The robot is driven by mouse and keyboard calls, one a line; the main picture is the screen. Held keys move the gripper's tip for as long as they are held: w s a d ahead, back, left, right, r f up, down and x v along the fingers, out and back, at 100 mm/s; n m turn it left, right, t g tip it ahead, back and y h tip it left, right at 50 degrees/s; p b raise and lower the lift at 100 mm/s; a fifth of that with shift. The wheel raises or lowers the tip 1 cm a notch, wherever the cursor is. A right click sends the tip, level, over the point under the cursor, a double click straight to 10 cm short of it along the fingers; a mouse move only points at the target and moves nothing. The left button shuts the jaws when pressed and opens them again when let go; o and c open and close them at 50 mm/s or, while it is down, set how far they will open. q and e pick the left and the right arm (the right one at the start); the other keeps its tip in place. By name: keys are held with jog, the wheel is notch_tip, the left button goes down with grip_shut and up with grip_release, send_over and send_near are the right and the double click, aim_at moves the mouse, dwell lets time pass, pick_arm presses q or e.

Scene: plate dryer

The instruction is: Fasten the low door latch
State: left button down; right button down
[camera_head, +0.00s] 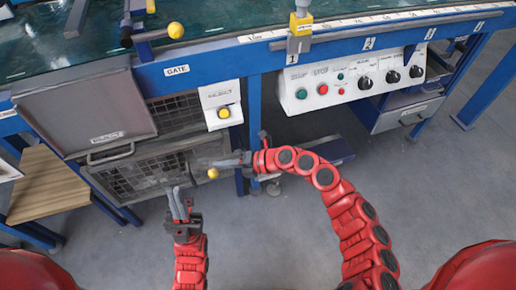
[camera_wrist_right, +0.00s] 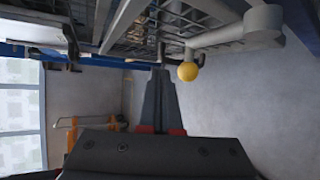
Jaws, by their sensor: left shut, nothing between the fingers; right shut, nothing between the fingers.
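The low door (camera_head: 140,178) is a grey framed mesh panel under the blue dryer frame, and it looks closed. Its latch shows as a yellow ball knob (camera_head: 213,173) at the panel's right side; in the right wrist view the knob (camera_wrist_right: 188,71) hangs by a grey lever (camera_wrist_right: 235,36). My right gripper (camera_head: 217,162) is shut and empty, its tips close to the knob; in the wrist view its fingers (camera_wrist_right: 160,74) are just left of the knob. I cannot tell whether they touch. My left gripper (camera_head: 174,190) is shut and empty, in front of the low door, left of the knob.
A grey upper panel (camera_head: 85,108) and a wooden pallet-like board (camera_head: 47,185) are at left. A yellow push-button box (camera_head: 221,105) and a control panel (camera_head: 350,78) sit above right. Blue legs stand behind my right arm. The floor in front is clear.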

jog(key=shift+s+a+f, duration=0.2)
jog(key=shift+a+f, duration=0.35)
jog(key=shift+f, duration=0.25)
jog(key=shift+s+a+f, duration=0.15)
jog(key=shift+a+f, duration=0.35)
jog(key=shift+f, duration=0.25)
jog(key=shift+f, duration=0.1)
notch_tip(320, 180, up, 12)
jog(key=p, duration=0.7)
send_over(217, 172)
jog(key=s+d, duration=0.7)
jog(key=shift+w+a+f, duration=0.2)
jog(key=shift+w, duration=0.05)
